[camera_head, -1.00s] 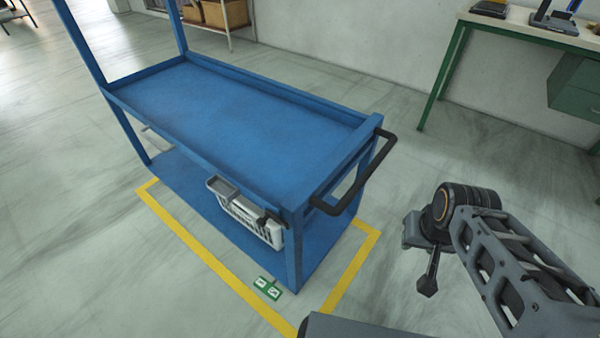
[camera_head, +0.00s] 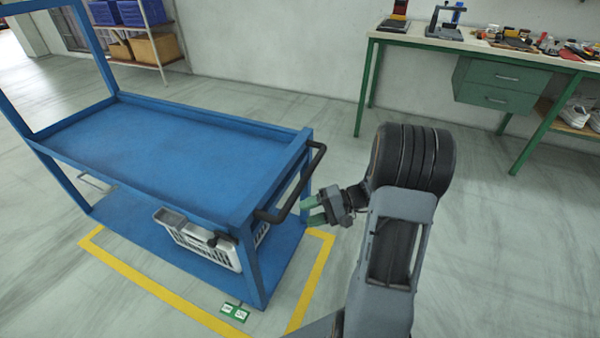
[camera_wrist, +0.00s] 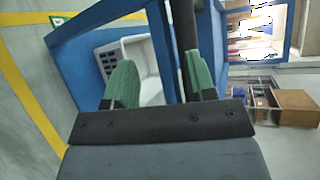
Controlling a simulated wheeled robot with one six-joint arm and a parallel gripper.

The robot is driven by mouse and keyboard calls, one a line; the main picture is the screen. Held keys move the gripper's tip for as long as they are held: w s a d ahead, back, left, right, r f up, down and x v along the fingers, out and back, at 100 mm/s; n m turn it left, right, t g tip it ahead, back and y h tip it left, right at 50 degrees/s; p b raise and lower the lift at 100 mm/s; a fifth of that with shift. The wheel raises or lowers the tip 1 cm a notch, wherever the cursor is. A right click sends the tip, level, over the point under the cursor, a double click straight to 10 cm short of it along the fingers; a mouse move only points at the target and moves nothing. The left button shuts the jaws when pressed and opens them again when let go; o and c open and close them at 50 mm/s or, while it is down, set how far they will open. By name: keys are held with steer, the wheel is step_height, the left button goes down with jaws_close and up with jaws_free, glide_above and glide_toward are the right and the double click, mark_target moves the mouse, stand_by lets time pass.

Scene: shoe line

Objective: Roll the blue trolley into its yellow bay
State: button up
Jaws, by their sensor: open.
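The blue trolley (camera_head: 180,140) stands over the yellow bay outline (camera_head: 150,288) on the floor. Yellow tape shows along its front side and around its right end, with a floor gap at that end. Its left end seems to reach over the tape at the left corner; the back is hidden. A black handle (camera_head: 308,180) juts from the right end. In the wrist view, the handle bar (camera_wrist: 186,25) passes close to the right green finger; contact cannot be told.
A grey-white basket (camera_head: 200,245) sits on the trolley's lower shelf. A green-and-white marker (camera_head: 234,312) lies by the front tape. A green-legged workbench (camera_head: 470,48) stands at the back right, a shelf with boxes (camera_head: 130,62) at the back left. Floor right of the trolley is clear.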

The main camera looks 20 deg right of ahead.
steer(key=w+d+f+m+t, duration=0.1)
steer(key=w+d+m+t, duration=0.3)
steer(key=d+t, duration=0.75)
steer(key=f+x, duration=0.1)
steer(key=x, duration=1.2)
steer(key=shift+w+n, duration=0.3)
steer(key=shift+w, duration=0.05)
steer(key=shift+d+g, duration=0.1)
steer(key=shift+g, duration=0.15)
jaws_close()
